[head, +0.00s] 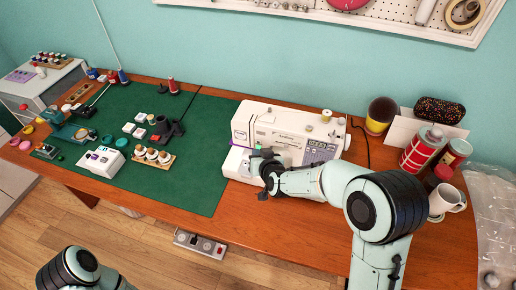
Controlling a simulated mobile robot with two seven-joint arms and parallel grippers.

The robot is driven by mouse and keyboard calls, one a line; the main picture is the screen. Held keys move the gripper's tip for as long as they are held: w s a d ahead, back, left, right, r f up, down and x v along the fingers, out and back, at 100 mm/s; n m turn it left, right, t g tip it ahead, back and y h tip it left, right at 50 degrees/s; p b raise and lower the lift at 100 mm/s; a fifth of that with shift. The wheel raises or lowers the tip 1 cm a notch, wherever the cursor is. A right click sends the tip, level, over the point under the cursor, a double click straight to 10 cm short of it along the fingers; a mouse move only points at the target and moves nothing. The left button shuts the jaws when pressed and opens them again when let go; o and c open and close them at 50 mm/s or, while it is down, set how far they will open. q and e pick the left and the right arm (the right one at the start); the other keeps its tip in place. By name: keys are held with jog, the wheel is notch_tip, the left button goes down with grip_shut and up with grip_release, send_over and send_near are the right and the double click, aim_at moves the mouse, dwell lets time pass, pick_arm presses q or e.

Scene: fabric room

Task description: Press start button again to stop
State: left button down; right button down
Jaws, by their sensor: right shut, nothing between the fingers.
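The white sewing machine (300,126) stands on the wooden table, at the right edge of the green mat. My right gripper (260,158) is shut and empty, at the front of the machine below its left part. I cannot tell whether its tips touch the machine. The start button cannot be made out; the gripper and arm cover part of the machine's front. A small green spot shows just beside the gripper. Only a part of my left arm shows at the bottom left, and its gripper is out of view.
The green cutting mat (205,170) holds a small white device (101,162), a wooden spool tray (153,157) and several spools. The mat's front right is clear.

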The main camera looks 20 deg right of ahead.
jog(key=shift+w+d, duration=0.1)
jog(key=shift+w, duration=0.1)
dwell(0.4)
jog(key=shift+s, duration=0.1)
jog(key=shift+s+a, duration=0.35)
jog(key=shift+s, duration=0.1)
jog(key=s+a, duration=0.3)
jog(key=s, duration=0.2)
jog(key=shift+a, duration=0.2)
dwell(0.3)
dwell(0.8)
